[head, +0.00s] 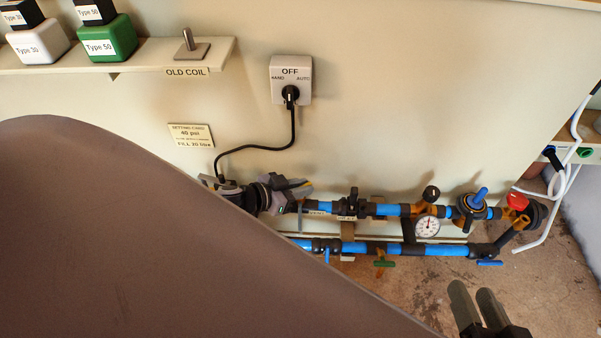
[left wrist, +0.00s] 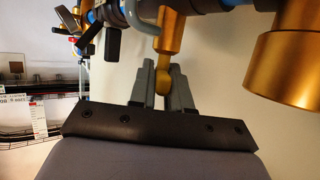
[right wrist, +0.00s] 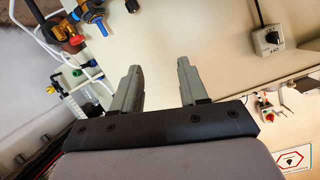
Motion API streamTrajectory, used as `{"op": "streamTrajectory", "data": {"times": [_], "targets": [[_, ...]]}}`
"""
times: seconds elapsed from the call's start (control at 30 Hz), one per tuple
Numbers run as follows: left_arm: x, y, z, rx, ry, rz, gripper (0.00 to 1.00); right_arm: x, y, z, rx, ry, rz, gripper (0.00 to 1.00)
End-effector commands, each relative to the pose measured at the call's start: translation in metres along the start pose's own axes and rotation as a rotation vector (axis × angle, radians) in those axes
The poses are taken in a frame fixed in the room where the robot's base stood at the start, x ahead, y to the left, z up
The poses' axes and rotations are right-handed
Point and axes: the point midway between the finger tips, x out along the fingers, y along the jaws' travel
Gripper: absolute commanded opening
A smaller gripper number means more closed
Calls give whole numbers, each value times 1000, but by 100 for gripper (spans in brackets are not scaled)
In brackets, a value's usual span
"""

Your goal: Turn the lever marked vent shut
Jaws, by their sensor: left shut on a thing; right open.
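My left gripper (left wrist: 162,72) is shut on a gold, round-ended piece (left wrist: 165,45). In the head view the left gripper (head: 297,190) is at the left end of the upper pipe, partly hidden by my arm. Other handles on the pipes are a blue lever (head: 480,196), a black knob (head: 431,193), a green handle (head: 384,264) and a blue handle (head: 490,263). My right gripper (head: 474,294) is open and empty, apart from the pipes; its fingers show in the right wrist view (right wrist: 160,75).
A gauge (head: 427,226) and a red knob (head: 516,201) sit at the pipes' right part. A switch box reading OFF (head: 291,68) is on the wall, its black cable hanging to the pump end. A shelf (head: 150,55) is at upper left. Bare floor (head: 560,290) lies lower right.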

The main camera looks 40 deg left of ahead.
Motion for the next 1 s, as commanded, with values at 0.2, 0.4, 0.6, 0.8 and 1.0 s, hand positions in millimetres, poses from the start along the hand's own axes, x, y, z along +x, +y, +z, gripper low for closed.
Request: {"op": "streamTrajectory", "data": {"times": [0.2, 0.4, 0.6, 0.8, 1.0], "targets": [[1, -6, -4, 87, 3, 182, 0, 4, -2, 3, 22, -21, -10, 43], [3, -5, -1, 149, 3, 340, 0, 6, 3, 6, -2, -3, 5, 43], [3, -3, -1, 197, 4, 463, 0, -1, 6, 1, -52, 42, 24, 43], [3, -2, -1, 227, 3, 541, 0, -6, 11, 5, -95, 53, 42, 43], [2, -2, -2, 242, 4, 577, 0, -10, 12, 3, -117, 64, 48, 43]]}}
